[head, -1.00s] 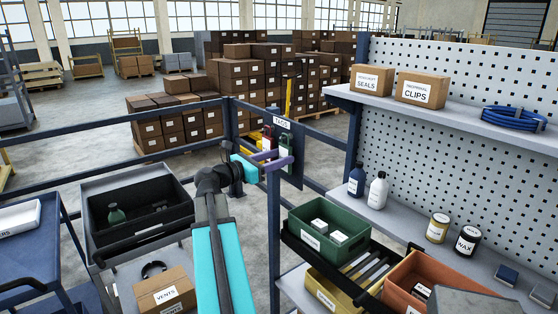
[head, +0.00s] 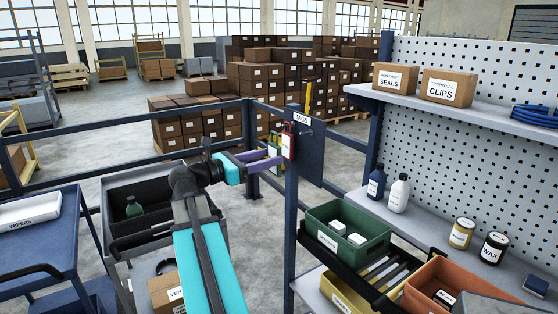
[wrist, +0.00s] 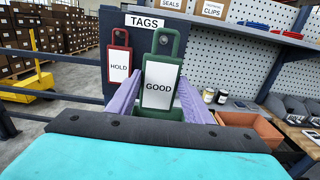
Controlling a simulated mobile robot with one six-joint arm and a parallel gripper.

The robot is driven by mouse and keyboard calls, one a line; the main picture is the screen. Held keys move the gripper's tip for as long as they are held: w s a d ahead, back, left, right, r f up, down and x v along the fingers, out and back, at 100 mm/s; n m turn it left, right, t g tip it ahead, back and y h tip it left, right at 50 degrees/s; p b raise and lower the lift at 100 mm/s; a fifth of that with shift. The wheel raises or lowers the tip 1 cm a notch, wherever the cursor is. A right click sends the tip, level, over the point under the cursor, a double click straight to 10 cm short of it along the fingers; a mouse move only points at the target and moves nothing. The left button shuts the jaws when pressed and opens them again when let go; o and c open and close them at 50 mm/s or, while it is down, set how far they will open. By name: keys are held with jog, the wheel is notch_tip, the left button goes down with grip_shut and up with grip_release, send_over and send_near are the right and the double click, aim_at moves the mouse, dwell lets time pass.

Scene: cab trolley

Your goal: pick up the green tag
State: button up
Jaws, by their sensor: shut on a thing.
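The green tag, with a white label reading GOOD, stands upright between my purple fingers in the wrist view (wrist: 159,84). My gripper (head: 279,159) is shut on it, with one finger on each side of its lower part. In the head view the green tag (head: 274,152) shows small at the fingertips, partly hidden by them, left of and apart from the dark TAGS board (head: 310,160). A red tag reading HOLD (wrist: 119,56) hangs on the board; it also shows in the head view (head: 288,141).
A blue post and rails stand close around the board. A green bin (head: 338,249) and an orange bin (head: 418,290) sit at right, below a pegboard shelf with bottles. A grey trolley bin (head: 110,200) and a blue cart (head: 50,250) are at left.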

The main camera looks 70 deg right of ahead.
jog(key=b+v, duration=0.1)
jog(key=v, duration=0.5)
jog(key=shift+a, duration=0.2)
jog(key=shift+w, duration=0.1)
dwell(0.3)
jog(key=w+a+f+n+t+h, duration=0.2)
jog(key=w+a+f+n+t, duration=0.4)
jog(key=w+a, duration=0.5)
jog(key=w+a+f+n+t+h, duration=0.1)
jog(key=w+a+f+t, duration=0.3)
jog(key=w+a+f, duration=0.7)
jog(key=w+a+f+n+t+y, duration=0.1)
jog(key=w+a+f+n+t, duration=0.1)
jog(key=a, duration=0.8)
jog(key=w+a+f+n+t+y, duration=0.1)
jog(key=w+a+f+t, duration=0.3)
jog(key=a, duration=0.6)
jog(key=w+a+f+n+t+y, duration=0.1)
jog(key=w+a+f+n+t, duration=0.2)
jog(key=a+f, duration=0.3)
jog(key=a+n+t, duration=0.1)
jog(key=a, duration=0.3)
jog(key=shift+f+t+y, duration=0.25)
jog(key=shift+t+y, duration=0.15)
